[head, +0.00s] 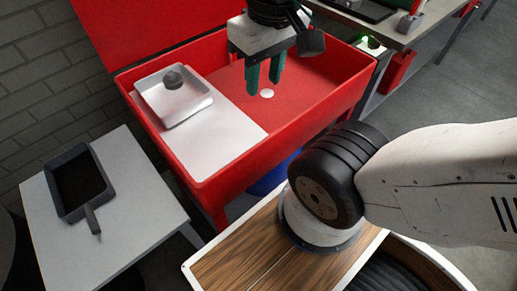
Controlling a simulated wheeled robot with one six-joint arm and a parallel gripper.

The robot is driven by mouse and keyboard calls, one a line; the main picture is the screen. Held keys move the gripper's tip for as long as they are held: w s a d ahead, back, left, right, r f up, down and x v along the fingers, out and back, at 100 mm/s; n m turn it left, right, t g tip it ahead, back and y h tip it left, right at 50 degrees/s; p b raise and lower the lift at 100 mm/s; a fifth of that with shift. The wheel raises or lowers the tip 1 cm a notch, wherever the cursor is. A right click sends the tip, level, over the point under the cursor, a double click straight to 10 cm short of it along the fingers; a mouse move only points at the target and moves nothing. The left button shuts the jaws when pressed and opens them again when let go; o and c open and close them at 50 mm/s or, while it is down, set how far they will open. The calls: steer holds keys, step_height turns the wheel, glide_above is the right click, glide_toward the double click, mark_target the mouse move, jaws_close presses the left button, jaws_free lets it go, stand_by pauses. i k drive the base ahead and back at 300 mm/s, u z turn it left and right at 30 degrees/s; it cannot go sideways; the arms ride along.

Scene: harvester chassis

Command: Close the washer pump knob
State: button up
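The red parts washer basin (311,103) stands in the middle of the head view. My gripper (265,80) hangs above it, pointing down, with two green fingers apart and nothing between them. A small white round drain or disc (267,93) shows on the basin floor just below the fingers. A small white fitting with a green glow (371,43) sits at the basin's right rear edge, to the right of my gripper and apart from it. It may be the pump knob, but it is too small to tell its position.
A grey side table (135,180) at left carries a dark pan (65,190). A grey bench (405,35) stands at the back right.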

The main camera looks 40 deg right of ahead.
mark_target(374, 44)
steer(key=k, duration=0.45)
steer(key=u, duration=1.95)
steer(key=k, duration=0.9)
steer(key=z, duration=1.9)
steer(key=i, duration=0.5)
steer(key=z, duration=0.05)
steer(key=k, duration=0.5)
steer(key=z, duration=0.55)
